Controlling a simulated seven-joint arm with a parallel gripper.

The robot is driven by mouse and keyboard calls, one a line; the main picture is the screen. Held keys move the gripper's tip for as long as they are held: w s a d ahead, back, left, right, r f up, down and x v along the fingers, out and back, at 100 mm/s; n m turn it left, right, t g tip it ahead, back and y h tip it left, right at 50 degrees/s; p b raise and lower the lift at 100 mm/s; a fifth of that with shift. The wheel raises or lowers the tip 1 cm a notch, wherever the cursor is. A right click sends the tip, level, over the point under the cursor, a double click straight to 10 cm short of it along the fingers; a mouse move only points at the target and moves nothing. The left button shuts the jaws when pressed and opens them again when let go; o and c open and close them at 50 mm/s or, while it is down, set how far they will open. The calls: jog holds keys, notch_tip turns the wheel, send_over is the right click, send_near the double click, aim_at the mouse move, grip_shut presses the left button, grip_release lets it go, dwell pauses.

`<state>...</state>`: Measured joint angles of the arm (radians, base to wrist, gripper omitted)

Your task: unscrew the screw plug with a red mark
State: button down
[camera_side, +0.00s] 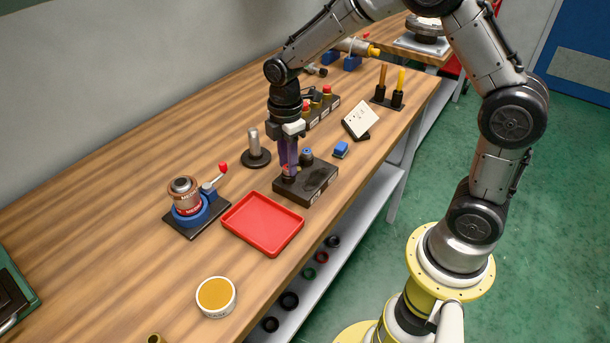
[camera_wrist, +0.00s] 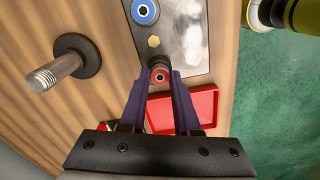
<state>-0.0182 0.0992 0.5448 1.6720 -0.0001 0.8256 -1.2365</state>
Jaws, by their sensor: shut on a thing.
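The screw plug with a red mark (camera_wrist: 159,76) shows in the wrist view as a round plug with a red ring and a dark centre socket. It is between the purple fingertips of my gripper (camera_side: 287,170), which are shut on it. In the side view the fingers point down at the left end of a dark block (camera_side: 318,184) and mostly hide the plug. I cannot tell how deep the plug sits in the block. A plug with a blue ring (camera_wrist: 145,11) stands on the same block, with a brass hexagonal piece (camera_wrist: 154,41) between the two.
A red tray (camera_side: 262,224) lies just in front of the block. A pipe vise (camera_side: 187,205) with a red-knobbed handle stands left. A metal post on a round black base (camera_side: 256,158) is behind the gripper. A tin (camera_side: 216,296) and a blue block (camera_side: 341,150) are nearby.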

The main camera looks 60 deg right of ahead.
jog(key=n, duration=0.7)
jog(key=shift+n, duration=0.3)
jog(key=n, duration=0.6)
jog(key=shift+n, duration=0.3)
jog(key=c, duration=0.7)
grip_release()
